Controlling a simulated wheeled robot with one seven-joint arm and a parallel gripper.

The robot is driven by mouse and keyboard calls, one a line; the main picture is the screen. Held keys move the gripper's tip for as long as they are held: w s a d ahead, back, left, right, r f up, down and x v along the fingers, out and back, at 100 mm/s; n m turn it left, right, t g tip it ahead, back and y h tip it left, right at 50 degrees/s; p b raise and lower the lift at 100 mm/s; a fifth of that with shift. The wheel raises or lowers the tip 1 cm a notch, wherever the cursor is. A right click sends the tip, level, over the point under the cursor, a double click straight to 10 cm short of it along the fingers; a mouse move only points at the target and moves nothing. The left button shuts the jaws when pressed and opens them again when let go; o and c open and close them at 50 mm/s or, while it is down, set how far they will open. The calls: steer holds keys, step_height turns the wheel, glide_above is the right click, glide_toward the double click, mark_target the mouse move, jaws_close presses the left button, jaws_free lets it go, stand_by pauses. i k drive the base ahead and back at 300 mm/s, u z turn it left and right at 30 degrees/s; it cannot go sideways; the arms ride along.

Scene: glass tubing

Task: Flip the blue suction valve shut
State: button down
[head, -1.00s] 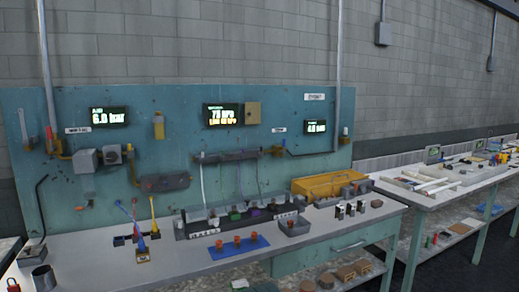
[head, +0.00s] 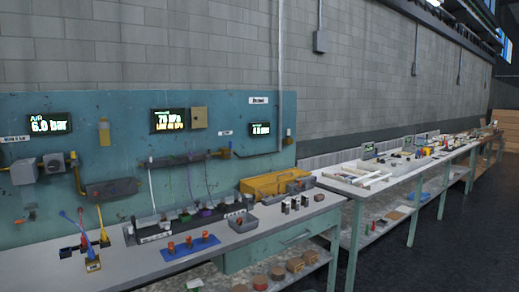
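I cannot pick out a blue suction valve for certain. A dark manifold (head: 180,161) with thin hoses hangs on the teal wall panel (head: 100,105), below a lit display (head: 169,121) showing about 79 hPa. Any small levers on the manifold are too small to tell apart. A stick-like blue piece (head: 72,219) rises from small dark and tan blocks at the bench's left end, beside red and yellow ones; I cannot tell what it is. My gripper is not in view.
The grey bench (head: 300,221) holds a blue mat (head: 190,248) with orange pieces, a grey bin (head: 243,222) and a yellow case (head: 272,184). More benches (head: 400,168) run off to the right. Dark floor (head: 460,250) is open at the lower right.

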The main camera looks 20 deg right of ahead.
mark_target(230, 143)
steer(key=z, duration=0.2)
steer(key=k, duration=0.25)
steer(key=z, duration=0.85)
steer(key=i, duration=2.7)
steer(key=u, duration=1.5)
steer(key=i, duration=0.85)
steer(key=u, duration=0.75)
